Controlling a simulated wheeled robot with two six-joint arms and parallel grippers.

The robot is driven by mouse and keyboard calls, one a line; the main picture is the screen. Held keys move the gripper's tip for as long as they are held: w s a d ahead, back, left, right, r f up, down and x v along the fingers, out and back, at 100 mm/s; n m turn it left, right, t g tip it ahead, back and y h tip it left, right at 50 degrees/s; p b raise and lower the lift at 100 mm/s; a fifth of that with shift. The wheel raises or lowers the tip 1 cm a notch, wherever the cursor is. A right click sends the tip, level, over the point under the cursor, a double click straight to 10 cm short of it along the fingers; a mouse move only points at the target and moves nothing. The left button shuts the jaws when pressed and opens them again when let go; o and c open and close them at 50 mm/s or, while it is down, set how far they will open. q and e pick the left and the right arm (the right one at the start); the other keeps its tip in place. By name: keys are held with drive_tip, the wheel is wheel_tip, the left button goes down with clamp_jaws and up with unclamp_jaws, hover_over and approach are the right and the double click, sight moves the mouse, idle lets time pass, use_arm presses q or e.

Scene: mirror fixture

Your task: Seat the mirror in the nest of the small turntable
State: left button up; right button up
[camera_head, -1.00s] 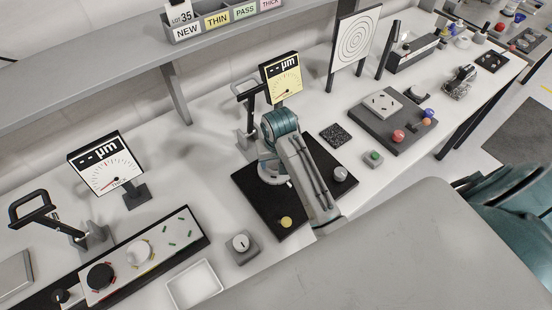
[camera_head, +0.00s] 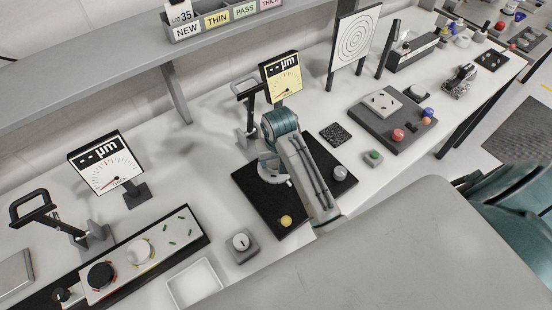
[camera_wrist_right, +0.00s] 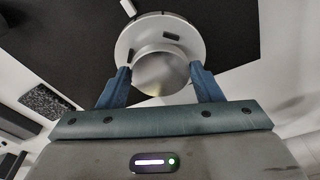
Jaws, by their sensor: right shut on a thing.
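The mirror (camera_wrist_right: 160,72), a round shiny grey disc, shows between the two blue fingers of my right gripper (camera_wrist_right: 160,84) in the right wrist view. The gripper is shut on it. The small turntable (camera_wrist_right: 129,41), a pale round plate with dark marks, lies just beyond the mirror, which overlaps it in this view. I cannot tell whether the mirror rests in the nest, as the nest is hidden. In the head view the turntable (camera_head: 267,172) shows partly under my right arm on a black base plate (camera_head: 252,192). My left gripper is not in view.
The black plate carries a yellow knob (camera_head: 286,221) and a grey knob (camera_head: 340,173). A yellow-faced gauge (camera_head: 284,80) stands behind. A grey dial box (camera_head: 242,247) and an empty white tray (camera_head: 194,285) lie at left. A speckled dark pad (camera_head: 335,134) lies right of the arm.

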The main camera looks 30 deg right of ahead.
drive_tip(key=shift+f, duration=0.5)
idle(0.8)
drive_tip(key=o, duration=1.2)
drive_tip(key=shift+c, duration=0.2)
drive_tip(key=shift+r, duration=1.5)
drive_tip(key=o, duration=0.3)
